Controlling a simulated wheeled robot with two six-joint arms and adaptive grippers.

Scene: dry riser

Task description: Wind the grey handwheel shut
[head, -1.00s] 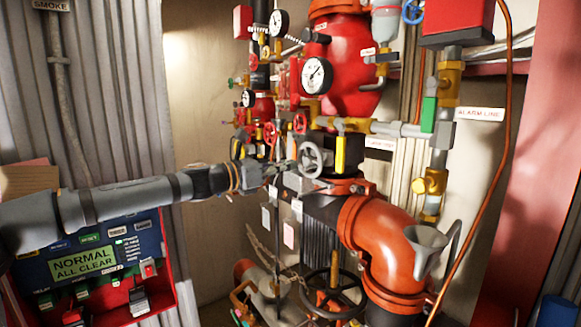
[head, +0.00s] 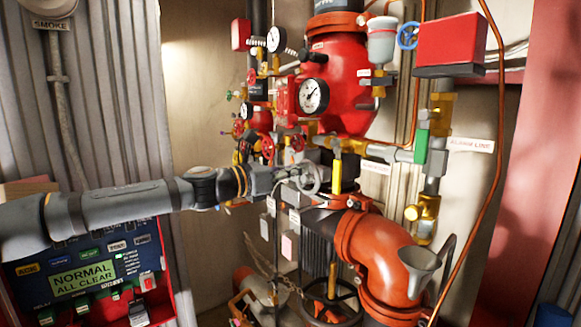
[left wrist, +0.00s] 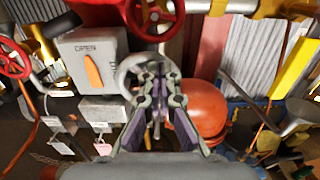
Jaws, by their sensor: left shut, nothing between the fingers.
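The grey handwheel (head: 313,180) is a spoked ring on the pipework in the middle of the head view, below the round gauge. In the left wrist view the grey handwheel (left wrist: 123,76) stands behind the fingertips and is partly hidden by them. My left gripper (head: 293,173) comes in from the left, and its tips overlap the wheel's left side. In the left wrist view my left gripper (left wrist: 161,84) has its fingers together with nothing between them. I cannot tell whether they touch the wheel. My right gripper is out of view.
A red handwheel (left wrist: 155,18) is close above the grey one in the left wrist view, and a grey box with an orange lever (left wrist: 92,70) is to its left. A thick orange pipe elbow (head: 375,247) lies below right. An alarm panel (head: 82,279) stands at lower left.

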